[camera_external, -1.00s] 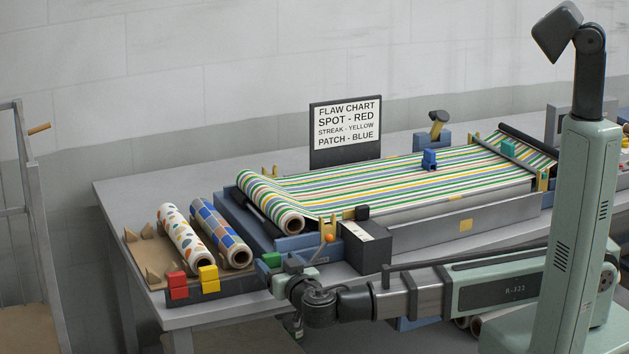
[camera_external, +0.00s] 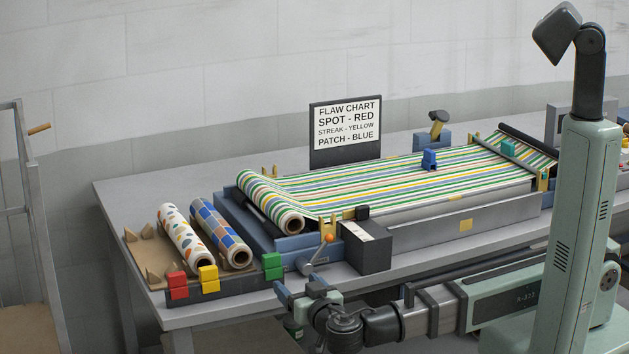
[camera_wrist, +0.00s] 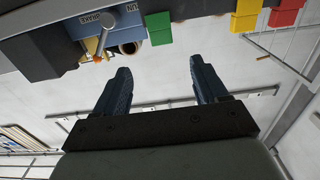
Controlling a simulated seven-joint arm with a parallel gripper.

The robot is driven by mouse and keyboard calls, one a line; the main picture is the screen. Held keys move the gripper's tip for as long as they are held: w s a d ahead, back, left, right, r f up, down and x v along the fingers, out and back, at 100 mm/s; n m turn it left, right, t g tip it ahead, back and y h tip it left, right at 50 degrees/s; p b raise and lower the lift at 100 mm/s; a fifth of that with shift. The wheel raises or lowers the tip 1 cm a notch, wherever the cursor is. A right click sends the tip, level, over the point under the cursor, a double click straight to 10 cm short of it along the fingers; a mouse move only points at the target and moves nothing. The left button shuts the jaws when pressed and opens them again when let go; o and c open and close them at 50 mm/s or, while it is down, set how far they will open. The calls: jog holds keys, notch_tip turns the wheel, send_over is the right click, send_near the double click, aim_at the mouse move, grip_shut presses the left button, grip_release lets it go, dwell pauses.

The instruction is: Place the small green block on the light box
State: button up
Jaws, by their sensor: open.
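The small green block (camera_external: 272,266) sits at the right end of a dark rail on the table's front edge, in line with the yellow and red blocks. It also shows in the wrist view (camera_wrist: 158,27), ahead of my fingers. My gripper (camera_external: 286,305) is just below and to the right of it, apart from it. In the wrist view my two fingers (camera_wrist: 160,74) are spread with nothing between them. The long grey-sided bed (camera_external: 440,228) under the striped sheet may be the light box; I cannot tell for sure. A small blue block (camera_external: 429,160) stands on the sheet.
A yellow block (camera_external: 209,279) and a red block (camera_external: 177,286) stand left of the green one. A lever with an orange knob (camera_external: 329,238) and a dark box (camera_external: 366,250) lie close to its right. Two patterned rolls (camera_external: 222,233) lie behind. A flaw chart (camera_external: 345,132) stands at the back.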

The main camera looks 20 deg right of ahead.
aim_at(273, 259)
jog(key=w, duration=0.8)
jog(key=shift+w+r, duration=0.3)
jog(key=shift+r, duration=0.1)
jog(key=shift+w+a+f, duration=0.15)
jog(key=shift+w, duration=2.45)
jog(key=c, duration=1)
